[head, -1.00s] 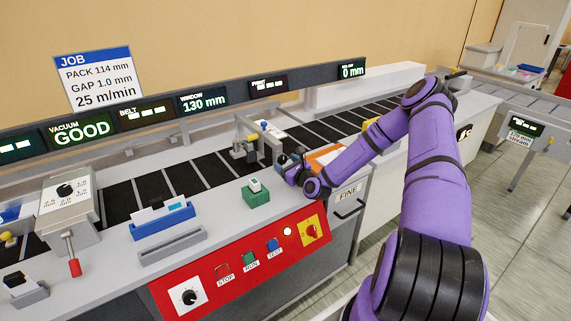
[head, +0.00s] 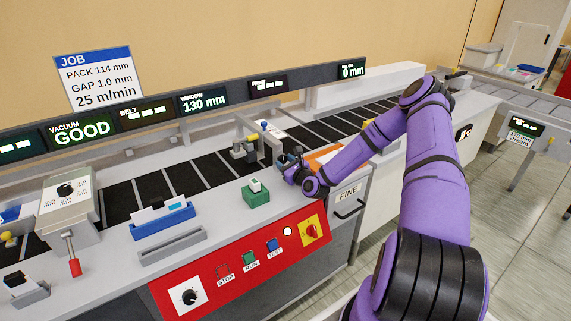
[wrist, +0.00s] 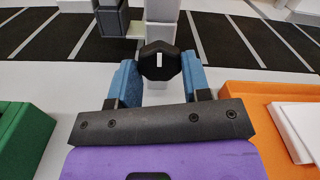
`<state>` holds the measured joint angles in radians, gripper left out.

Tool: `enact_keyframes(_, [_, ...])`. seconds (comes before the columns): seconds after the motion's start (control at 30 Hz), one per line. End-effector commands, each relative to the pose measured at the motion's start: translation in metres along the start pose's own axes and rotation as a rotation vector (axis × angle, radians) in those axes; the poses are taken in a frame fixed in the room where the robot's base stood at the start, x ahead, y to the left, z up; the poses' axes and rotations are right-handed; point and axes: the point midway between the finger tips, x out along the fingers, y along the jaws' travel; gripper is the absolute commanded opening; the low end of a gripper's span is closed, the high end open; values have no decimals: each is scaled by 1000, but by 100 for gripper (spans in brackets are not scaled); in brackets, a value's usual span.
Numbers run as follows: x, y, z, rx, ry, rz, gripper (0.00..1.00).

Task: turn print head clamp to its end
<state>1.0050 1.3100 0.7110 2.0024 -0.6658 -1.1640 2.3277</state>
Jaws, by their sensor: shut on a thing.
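The print head clamp is a black faceted knob (wrist: 160,61) with a short white mark, upper middle in the wrist view. It sits in front of a light grey post (wrist: 161,12). My gripper (wrist: 159,70) has its two blue fingers on either side of the knob and is shut on it. The white mark on the knob points nearly straight up and down in the wrist view. In the head view my gripper (head: 287,160) is at the print head bracket (head: 247,145) beside the belt, and the knob is hidden there.
A green block (head: 257,195) with a white top stands left of my gripper. An orange tray (wrist: 262,115) lies close on the right. The dark belt (head: 185,180) runs behind. A red panel (head: 245,262) with a dial and buttons is in front.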

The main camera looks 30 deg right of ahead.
Motion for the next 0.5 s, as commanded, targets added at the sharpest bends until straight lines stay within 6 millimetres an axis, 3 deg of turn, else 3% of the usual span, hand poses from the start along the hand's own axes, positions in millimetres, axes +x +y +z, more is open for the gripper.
enact_keyframes(0.5, [0,-1,0,-405,-1,2,20])
